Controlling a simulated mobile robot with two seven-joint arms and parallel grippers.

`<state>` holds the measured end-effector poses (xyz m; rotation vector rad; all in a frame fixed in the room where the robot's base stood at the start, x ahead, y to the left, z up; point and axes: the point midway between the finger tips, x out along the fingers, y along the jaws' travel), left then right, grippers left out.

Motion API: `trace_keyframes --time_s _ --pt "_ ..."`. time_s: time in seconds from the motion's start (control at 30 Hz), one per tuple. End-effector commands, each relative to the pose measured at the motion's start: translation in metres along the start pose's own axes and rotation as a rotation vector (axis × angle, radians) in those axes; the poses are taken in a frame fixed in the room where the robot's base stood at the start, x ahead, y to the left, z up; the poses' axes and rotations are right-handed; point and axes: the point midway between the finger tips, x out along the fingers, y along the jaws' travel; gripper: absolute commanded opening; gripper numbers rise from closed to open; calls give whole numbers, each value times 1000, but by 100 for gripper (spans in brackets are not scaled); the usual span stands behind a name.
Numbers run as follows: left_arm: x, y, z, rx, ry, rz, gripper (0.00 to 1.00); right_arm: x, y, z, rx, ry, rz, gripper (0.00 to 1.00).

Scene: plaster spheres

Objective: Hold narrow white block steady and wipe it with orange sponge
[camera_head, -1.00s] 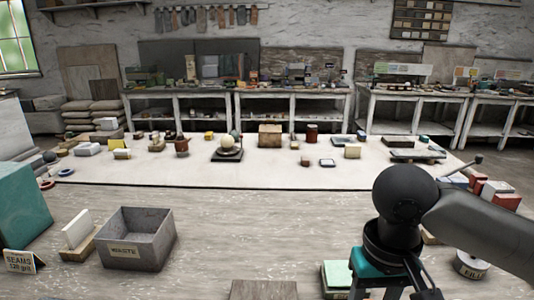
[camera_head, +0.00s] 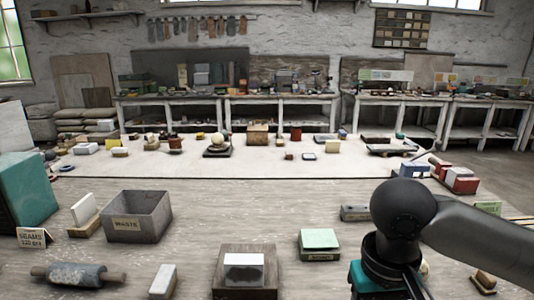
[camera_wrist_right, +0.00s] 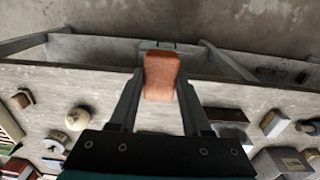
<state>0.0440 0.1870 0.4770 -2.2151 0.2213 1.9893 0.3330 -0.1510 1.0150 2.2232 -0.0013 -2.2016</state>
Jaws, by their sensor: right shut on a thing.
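The orange sponge (camera_wrist_right: 160,78) is held between the fingers of my right gripper (camera_wrist_right: 160,92) in the right wrist view. In the head view my right arm comes in from the right, its gripper (camera_head: 398,288) pointing down near the bottom edge; the sponge is not visible there. A narrow white block (camera_head: 163,279) lies on the near part of the table, left of centre. Another thin white block (camera_head: 84,209) stands in a wooden base farther left, so I cannot be certain which is meant. My left gripper is not in view.
A grey waste bin (camera_head: 152,224) stands behind the near white block. A roller (camera_head: 80,274) lies left of it, and a wooden stand (camera_head: 226,258) with a white-topped piece lies right. A green-topped block (camera_head: 320,239) is farther right. Table between them is bare.

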Motion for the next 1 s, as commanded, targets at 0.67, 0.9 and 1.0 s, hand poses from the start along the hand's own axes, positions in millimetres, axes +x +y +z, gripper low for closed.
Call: trace_keyframes --time_s 0.67,0.9,1.0 --pt "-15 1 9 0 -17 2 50 17 -55 -14 -302 296 296 0" --pt "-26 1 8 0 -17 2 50 22 -72 -19 -397 393 391 0" --pt "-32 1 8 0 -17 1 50 24 -78 -21 -434 430 430 0"
